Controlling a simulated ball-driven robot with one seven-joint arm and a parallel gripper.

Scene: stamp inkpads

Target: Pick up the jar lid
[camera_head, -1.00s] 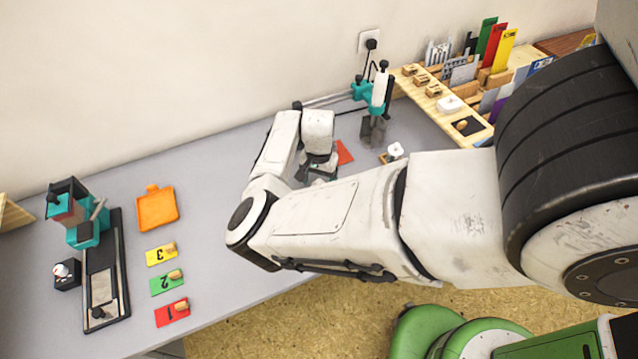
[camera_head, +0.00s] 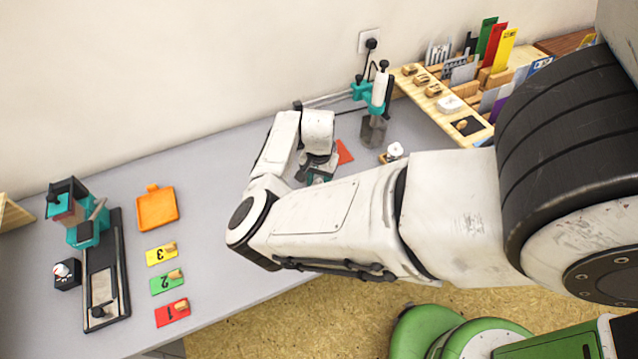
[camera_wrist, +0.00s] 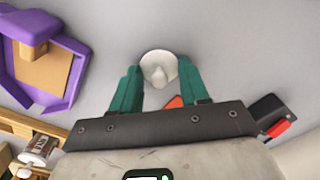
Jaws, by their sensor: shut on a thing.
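The jar lid (camera_wrist: 160,66) is a pale round disc with a knob in its middle, seen from above in the wrist view. My gripper (camera_wrist: 159,82) has its two teal fingers on either side of the lid, shut on it. In the head view my gripper (camera_head: 318,176) is mostly hidden behind my own arm, low over the grey table. The lid cannot be made out there.
A red card (camera_head: 344,152) lies beside my gripper. A teal-mounted tool (camera_head: 373,128) and a wooden rack (camera_head: 436,93) stand to the right. An orange tray (camera_head: 157,210), numbered cards (camera_head: 165,284) and a teal press (camera_head: 86,233) are at left. The wrist view shows a purple tray (camera_wrist: 82,48).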

